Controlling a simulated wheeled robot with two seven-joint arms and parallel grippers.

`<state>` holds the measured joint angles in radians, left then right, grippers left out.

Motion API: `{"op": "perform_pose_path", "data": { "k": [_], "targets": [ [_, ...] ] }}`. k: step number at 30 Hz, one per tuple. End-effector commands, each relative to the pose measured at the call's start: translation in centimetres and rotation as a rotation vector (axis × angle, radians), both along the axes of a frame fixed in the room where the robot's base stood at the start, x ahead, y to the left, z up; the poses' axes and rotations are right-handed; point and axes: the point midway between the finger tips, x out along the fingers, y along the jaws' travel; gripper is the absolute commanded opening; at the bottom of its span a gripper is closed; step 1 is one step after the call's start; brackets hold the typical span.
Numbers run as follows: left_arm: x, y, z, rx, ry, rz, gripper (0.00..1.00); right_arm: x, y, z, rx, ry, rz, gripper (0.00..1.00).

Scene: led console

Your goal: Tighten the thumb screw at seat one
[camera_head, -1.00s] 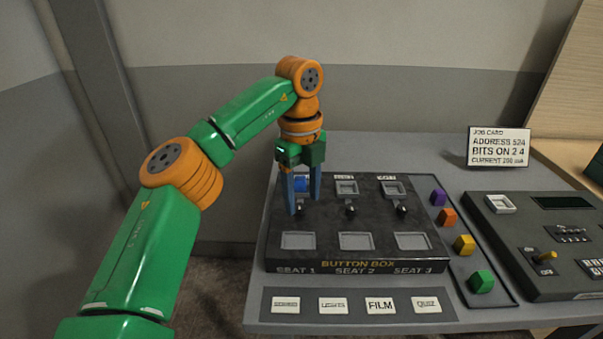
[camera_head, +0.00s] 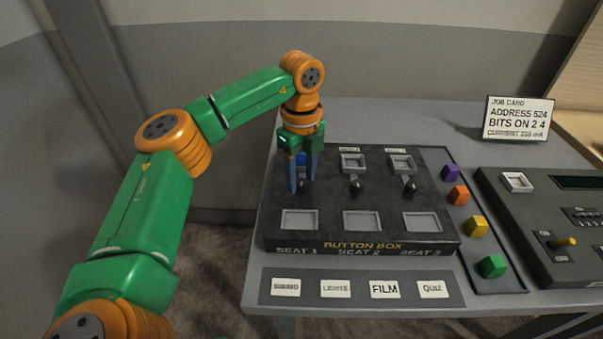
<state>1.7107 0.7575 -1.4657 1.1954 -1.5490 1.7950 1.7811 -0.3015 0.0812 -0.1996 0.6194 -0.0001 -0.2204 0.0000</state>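The button box (camera_head: 335,244) lies on the table, with its SEAT 1, SEAT 2 and SEAT 3 labels along the front. My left gripper (camera_head: 303,186) points down over the back of the seat one column. Its two blue fingers stand apart, one on each side of the dark thumb screw (camera_head: 303,187) at seat one. Whether the fingers touch the screw I cannot tell. A blue piece (camera_head: 300,159) shows behind the fingers in the seat one back socket. Similar dark screws stand at seat two (camera_head: 355,187) and seat three (camera_head: 409,188). My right gripper is not in view.
Purple, orange, yellow and green (camera_head: 491,266) buttons lie in a tray to the right of the box. Label tiles (camera_head: 384,289) lie in front. A console (camera_head: 540,225) with switches sits at the right, and a job card (camera_head: 517,118) stands behind it.

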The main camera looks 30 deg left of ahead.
Motion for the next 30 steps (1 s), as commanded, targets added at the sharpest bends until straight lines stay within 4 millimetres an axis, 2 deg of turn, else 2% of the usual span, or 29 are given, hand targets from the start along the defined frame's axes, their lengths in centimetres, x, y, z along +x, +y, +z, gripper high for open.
{"op": "perform_pose_path", "data": {
  "k": [1, 5, 17, 30],
  "targets": [
    [0.0, 0.0, 0.0, 0.0, 0.0, 0.0, 0.35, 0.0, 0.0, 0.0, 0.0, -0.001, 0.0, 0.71],
    [0.0, 0.0, 0.0, 0.0, 0.0, 0.0, 0.0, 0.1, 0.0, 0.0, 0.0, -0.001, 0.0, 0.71],
    [0.0, 0.0, 0.1, 0.0, 0.0, -0.049, 0.0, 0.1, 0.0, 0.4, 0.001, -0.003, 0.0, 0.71],
    [0.0, 0.0, 0.3, 0.0, 0.001, -0.4, 0.0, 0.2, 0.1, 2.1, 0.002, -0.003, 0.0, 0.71]
  ]
}}
